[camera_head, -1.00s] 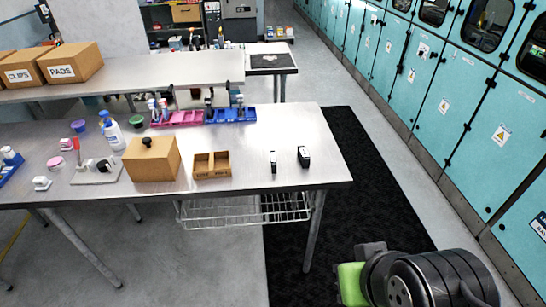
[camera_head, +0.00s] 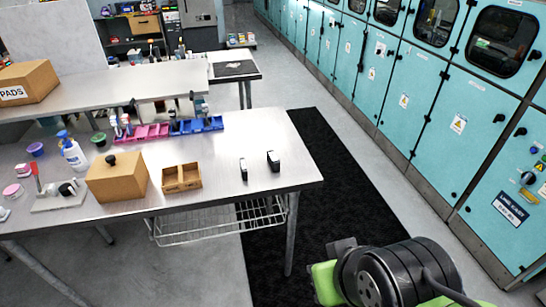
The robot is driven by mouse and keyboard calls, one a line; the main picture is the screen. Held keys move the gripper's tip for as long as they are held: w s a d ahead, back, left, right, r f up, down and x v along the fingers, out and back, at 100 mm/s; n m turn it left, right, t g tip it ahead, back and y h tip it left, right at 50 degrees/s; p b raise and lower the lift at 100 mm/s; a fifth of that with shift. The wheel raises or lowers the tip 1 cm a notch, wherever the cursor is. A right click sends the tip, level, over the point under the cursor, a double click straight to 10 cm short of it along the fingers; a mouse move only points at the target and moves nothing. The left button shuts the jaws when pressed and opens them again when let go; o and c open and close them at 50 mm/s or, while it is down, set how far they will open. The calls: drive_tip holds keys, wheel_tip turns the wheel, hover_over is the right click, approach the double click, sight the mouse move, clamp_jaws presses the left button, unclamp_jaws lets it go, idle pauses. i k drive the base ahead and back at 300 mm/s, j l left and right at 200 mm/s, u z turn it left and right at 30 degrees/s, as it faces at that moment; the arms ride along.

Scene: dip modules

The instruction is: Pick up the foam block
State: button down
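I cannot surely tell which thing is the foam block. Two small dark blocks with pale faces stand near the right end of the metal table (camera_head: 222,180): a thin upright one (camera_head: 243,169) and a wider one (camera_head: 273,161) to its right. They stand apart from each other, with bare table around them. Part of my arm, black and green, shows at the bottom right, off the table's right end. My gripper is not in view.
Left of the blocks are an open brown divided box (camera_head: 181,178) and a brown box with a black knob (camera_head: 117,178). Pink bins (camera_head: 146,132) and blue bins (camera_head: 196,125) line the back. A black mat (camera_head: 310,180) lies clear beside the table; teal cabinets (camera_head: 430,110) stand right.

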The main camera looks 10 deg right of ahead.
sight(243, 168)
drive_tip(key=i+j, duration=0.9)
drive_tip(key=j, duration=0.25)
drive_tip(key=i+j, duration=0.45)
drive_tip(key=j+z, duration=0.05)
drive_tip(key=j, duration=0.05)
